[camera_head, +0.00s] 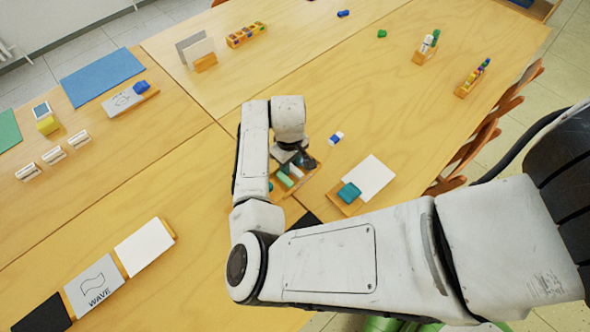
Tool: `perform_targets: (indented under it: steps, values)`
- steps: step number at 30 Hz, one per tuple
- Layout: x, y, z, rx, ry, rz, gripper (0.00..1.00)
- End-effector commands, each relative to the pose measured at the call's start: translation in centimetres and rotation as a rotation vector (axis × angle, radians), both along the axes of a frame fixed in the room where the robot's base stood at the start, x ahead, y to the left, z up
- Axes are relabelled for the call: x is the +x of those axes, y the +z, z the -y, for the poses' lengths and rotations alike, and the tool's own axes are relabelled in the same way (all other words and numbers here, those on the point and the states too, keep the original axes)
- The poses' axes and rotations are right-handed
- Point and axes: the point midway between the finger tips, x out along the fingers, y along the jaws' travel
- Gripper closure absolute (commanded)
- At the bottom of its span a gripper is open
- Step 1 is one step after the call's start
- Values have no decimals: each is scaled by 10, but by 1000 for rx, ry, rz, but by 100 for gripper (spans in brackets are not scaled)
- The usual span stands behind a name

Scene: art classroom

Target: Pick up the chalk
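My gripper (294,160) points down over a small wooden tray (309,186) near the middle of the table. A white stick (297,171) and a green stick (285,180) that look like chalk lie in the tray, just below and beside my fingers. A small teal piece shows at the tray's left side, partly hidden by my arm. My fingers are dark and small here, so I cannot tell whether they are open or touch a stick. Part of the tray is hidden behind my wrist and forearm.
A blue-and-white marker or eraser (336,138) lies right of the tray. A white card (371,179) with a teal block (349,192) sits to the lower right. Cards (95,284) lie at lower left. Pen holders (471,80) stand at the far right.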

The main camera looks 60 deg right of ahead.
Motion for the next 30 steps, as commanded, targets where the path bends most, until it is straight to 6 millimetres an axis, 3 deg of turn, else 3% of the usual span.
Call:
perform_targets:
  steps: [4,14,30]
  values:
    - [0,0,0,0,0,0,68]
    - [0,0,0,-1,0,0,100]
    - [0,9,1,-2,-1,1,100]
